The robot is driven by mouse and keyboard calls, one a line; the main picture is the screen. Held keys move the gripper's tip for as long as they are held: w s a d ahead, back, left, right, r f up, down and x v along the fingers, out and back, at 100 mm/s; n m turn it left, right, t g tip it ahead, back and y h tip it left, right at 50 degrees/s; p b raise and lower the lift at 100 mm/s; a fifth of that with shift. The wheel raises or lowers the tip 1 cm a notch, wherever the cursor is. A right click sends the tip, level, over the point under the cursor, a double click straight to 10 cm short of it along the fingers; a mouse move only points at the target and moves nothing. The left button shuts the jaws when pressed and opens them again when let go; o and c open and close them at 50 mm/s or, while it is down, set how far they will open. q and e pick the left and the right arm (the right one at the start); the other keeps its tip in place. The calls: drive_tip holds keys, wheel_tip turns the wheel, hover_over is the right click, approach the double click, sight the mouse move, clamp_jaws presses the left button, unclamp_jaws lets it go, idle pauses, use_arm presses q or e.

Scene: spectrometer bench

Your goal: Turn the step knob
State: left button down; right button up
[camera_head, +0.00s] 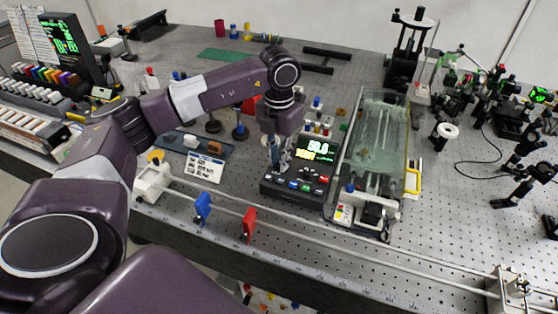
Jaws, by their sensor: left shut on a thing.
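A dark control box (293,188) stands on the optical bench, with a lit display (315,150) of green and yellow figures and a row of coloured buttons. My left gripper (279,163) points down at the left part of the box, beside the display. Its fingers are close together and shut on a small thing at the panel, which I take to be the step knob. The knob itself is hidden by the fingers, so its turn position cannot be seen. My right gripper is not in view.
A glass-covered instrument (377,135) stands close to the right of the box. A rail with a blue plate (203,207) and a red plate (249,223) runs along the front. A labelled tray (205,168) lies to the left. Bare perforated bench (450,215) lies at the right.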

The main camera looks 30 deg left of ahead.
use_arm(q)
drive_tip(key=shift+r+n, duration=0.1)
drive_tip(key=shift+n, duration=0.2)
drive_tip(key=shift+w, duration=0.1)
drive_tip(key=c, duration=1.9)
unclamp_jaws()
wheel_tip(320, 180, up, 12)
